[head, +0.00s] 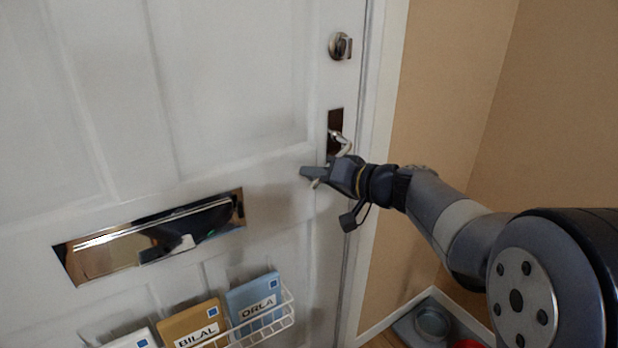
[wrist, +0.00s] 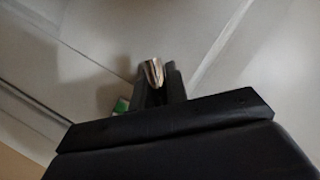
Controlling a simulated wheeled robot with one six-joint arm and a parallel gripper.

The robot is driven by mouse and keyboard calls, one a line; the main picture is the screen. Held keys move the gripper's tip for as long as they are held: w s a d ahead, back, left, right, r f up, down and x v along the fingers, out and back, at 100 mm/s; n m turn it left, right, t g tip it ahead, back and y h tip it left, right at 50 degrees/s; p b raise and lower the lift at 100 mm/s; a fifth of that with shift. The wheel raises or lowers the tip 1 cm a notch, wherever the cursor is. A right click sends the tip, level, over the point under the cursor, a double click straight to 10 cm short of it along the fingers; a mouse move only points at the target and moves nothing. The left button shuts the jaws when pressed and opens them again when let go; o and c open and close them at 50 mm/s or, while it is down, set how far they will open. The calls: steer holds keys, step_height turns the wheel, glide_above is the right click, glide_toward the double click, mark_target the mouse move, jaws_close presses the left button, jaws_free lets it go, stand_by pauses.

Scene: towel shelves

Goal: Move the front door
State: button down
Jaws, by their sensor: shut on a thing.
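The front door (head: 235,85) is white and panelled and fills the left of the head view. It stands at its white frame (head: 384,75); I cannot tell if it is fully closed. Its handle (head: 342,143) is a shiny lever on a dark plate near the right edge. My gripper (head: 316,177) reaches in from the right and is shut on the handle. The fingers hide part of the lever. In the wrist view, the metal handle end (wrist: 152,73) shows between the fingers of my gripper (wrist: 158,88), with the door (wrist: 85,30) behind.
A lock knob (head: 341,46) sits above the handle. A brass mail slot (head: 150,238) and a wire basket (head: 288,308) with labelled packets are on the door. A tan wall (head: 445,110) is at right. A bowl (head: 432,322) stands on the floor at lower right.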

steer(key=shift+w+d+r, duration=0.15)
steer(key=shift+r, duration=0.35)
steer(key=s+d+m+t+h+b, duration=0.1)
steer(key=s+d, duration=0.3)
steer(key=s, duration=0.4)
steer(key=shift+d+t+h+b, duration=0.2)
steer(key=shift+t+h+b, duration=0.1)
steer(key=shift+b, duration=0.4)
steer(key=c, duration=1.6)
jaws_free()
steer(key=shift+s+f, duration=0.1)
steer(key=shift+o, duration=1)
steer(key=shift+f, duration=0.15)
steer(key=v, duration=1.1)
steer(key=shift+p, duration=0.4)
